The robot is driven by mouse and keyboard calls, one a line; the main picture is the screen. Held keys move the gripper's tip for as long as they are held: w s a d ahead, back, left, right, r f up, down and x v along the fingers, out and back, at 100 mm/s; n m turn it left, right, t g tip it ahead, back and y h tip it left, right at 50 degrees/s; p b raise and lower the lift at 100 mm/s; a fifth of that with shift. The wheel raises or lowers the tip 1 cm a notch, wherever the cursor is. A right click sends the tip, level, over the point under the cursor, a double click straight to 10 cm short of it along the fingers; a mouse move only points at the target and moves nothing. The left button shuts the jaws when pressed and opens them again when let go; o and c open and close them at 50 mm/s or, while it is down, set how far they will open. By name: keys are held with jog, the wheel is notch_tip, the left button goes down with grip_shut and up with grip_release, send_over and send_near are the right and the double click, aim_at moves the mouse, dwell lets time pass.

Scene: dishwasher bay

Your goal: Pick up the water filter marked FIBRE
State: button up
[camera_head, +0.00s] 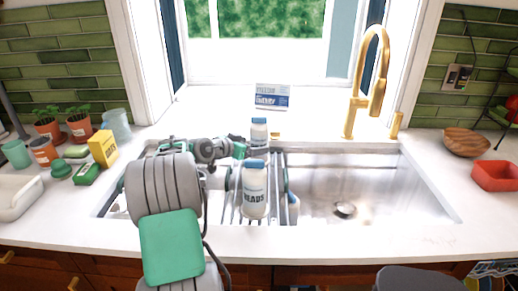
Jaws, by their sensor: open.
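Three white cylinders with blue tops, which look like water filters, are at the sink. The nearest (255,195) stands at the rack, and its label seems to read BEADS. A second (259,133) is at the sink's back edge. A third (293,208) is low at the rack's right side, partly hidden. I cannot read FIBRE on any of them. My gripper (262,150) is open over the sink, between the nearest and back cylinders in the picture. Its fingers are small and partly hidden, and I see nothing held.
A wire rack (234,207) lies in the sink (370,185), whose right basin is clear. A gold faucet (357,95) rises behind. A white-blue box (272,97) stands at the window. A yellow box (103,148) is left; a wooden bowl (466,142) and red container (497,176) are right.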

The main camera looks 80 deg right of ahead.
aim_at(259, 144)
jog(key=p+x, duration=0.1)
jog(key=x, duration=0.4)
jog(key=shift+d+f, duration=0.25)
jog(key=shift+d, duration=0.1)
jog(key=shift+w, duration=0.1)
jog(key=shift+c, duration=0.3)
jog(key=shift+a, duration=0.1)
grip_shut()
jog(key=shift+r, duration=0.1)
